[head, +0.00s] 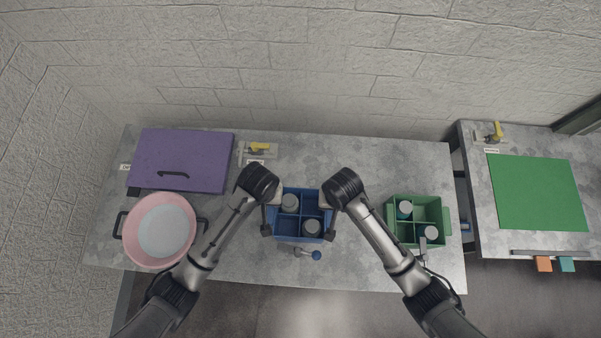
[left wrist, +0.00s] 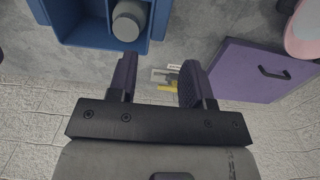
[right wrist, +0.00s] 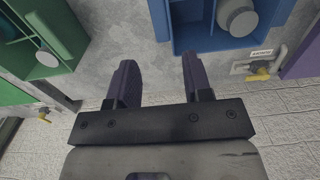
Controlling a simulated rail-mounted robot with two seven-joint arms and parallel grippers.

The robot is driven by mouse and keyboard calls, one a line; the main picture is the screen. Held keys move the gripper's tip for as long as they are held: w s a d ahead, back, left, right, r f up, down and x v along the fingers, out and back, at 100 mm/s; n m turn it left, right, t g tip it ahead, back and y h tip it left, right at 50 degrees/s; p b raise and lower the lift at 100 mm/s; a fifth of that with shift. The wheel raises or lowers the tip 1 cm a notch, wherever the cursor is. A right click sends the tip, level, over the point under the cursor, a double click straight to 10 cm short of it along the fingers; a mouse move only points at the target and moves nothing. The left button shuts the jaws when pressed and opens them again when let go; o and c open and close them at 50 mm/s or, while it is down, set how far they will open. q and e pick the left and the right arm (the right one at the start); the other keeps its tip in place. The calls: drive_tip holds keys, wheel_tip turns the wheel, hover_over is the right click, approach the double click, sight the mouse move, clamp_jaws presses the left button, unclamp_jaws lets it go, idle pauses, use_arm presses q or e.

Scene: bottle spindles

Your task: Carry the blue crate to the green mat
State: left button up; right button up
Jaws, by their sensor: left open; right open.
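The blue crate (head: 288,226) stands on the grey table between my two arms. It is divided into compartments; a grey-lidded bottle (head: 290,203) sits in its back left one and another (head: 312,228) in its front right one. The green mat (head: 537,193) lies bare on a separate table at the right. My left gripper (head: 267,218) is open at the crate's left side; in the left wrist view its fingers (left wrist: 160,80) are empty, beside the crate wall (left wrist: 85,38). My right gripper (head: 329,222) is open at the crate's right side; its fingers (right wrist: 158,78) are empty too.
A green crate (head: 420,203) with bottles stands to the right on the same table. A pink pot (head: 160,262) and a purple panel with a handle (head: 208,150) are at the left. A small blue-ended tool (head: 306,253) lies in front of the blue crate. A gap separates the tables.

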sight(271, 210)
use_arm(q)
wheel_tip(271, 210, down, 14)
drive_tip(key=shift+r, duration=0.2)
use_arm(e)
wheel_tip(271, 210, down, 14)
drive_tip(key=shift+r, duration=0.2)
use_arm(q)
drive_tip(key=shift+c, duration=0.4)
use_arm(e)
drive_tip(key=shift+c, duration=0.4)
use_arm(q)
clamp_jaws()
use_arm(e)
clamp_jaws()
